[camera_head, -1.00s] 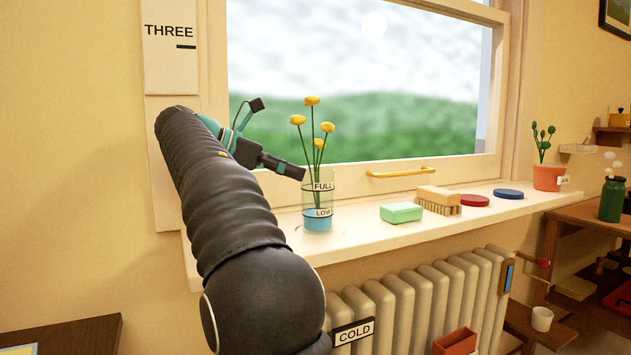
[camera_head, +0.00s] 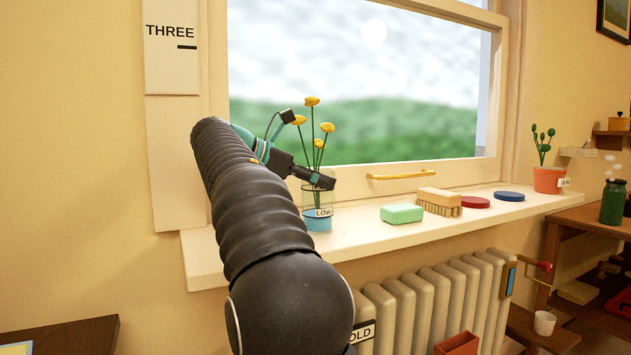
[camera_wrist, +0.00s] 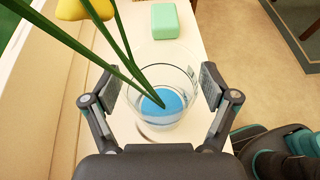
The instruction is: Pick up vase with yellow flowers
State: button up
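The vase (camera_head: 318,222) is a clear glass with blue water and a LOW label, upright on the windowsill. Several yellow flowers (camera_head: 312,101) on green stems stand in it. My gripper (camera_head: 328,182) is at the upper part of the vase in the head view and covers some of its rim. In the wrist view my gripper (camera_wrist: 160,90) is open, with one finger on each side of the vase (camera_wrist: 163,128). Small gaps seem to show between the pads and the glass. The stems cross over the left finger's side.
A green soap block (camera_head: 402,214), a brush (camera_head: 439,201), a red disc (camera_head: 474,202) and a blue disc (camera_head: 509,195) lie to the right on the sill (camera_head: 372,235). A yellow window handle (camera_head: 402,173) is behind. A radiator (camera_head: 420,292) stands below.

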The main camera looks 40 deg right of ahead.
aim_at(320, 156)
jog(key=c, duration=1.1)
jog(key=shift+r, duration=0.15)
jog(key=r, duration=0.1)
jog(key=r+p, duration=0.1)
jog(key=r, duration=0.1)
jog(key=r+p, duration=0.1)
jog(key=shift+s+r, duration=0.2)
jog(key=shift+s, duration=0.1)
jog(key=s+r, duration=0.6)
jog(key=s, duration=0.5)
jog(key=shift+r, duration=0.2)
jog(key=shift+d, duration=0.1)
